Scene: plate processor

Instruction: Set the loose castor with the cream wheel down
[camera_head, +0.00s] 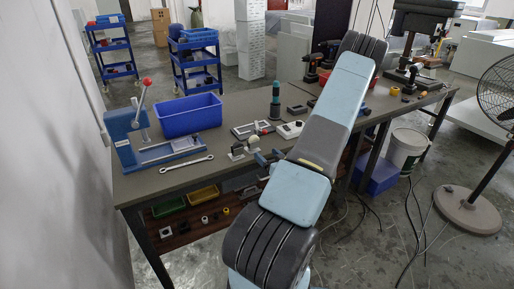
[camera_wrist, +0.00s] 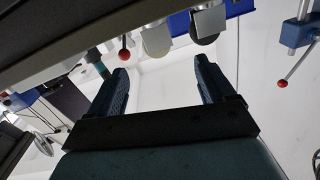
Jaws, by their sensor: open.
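The castor with the cream wheel (camera_wrist: 157,42) shows in the wrist view, just beyond the gap between my fingertips, its pale wheel beside a silver metal plate. In the head view it appears as one of two small castors (camera_head: 253,143) near the bench's front edge. A second castor (camera_wrist: 207,22) with a darker wheel is beside it in the wrist view. My gripper (camera_wrist: 160,66) is open with nothing between its blue fingers. In the head view my gripper (camera_head: 268,159) is at the bench's front edge, close to the castors and partly hidden by my arm.
The bench (camera_head: 150,185) carries a blue bin (camera_head: 188,116), a blue press (camera_head: 125,135) with a red-knobbed lever, a wrench (camera_head: 187,164) and a white-and-grey device (camera_head: 290,129). Parts bins are on the shelf below. My arm covers the bench's middle.

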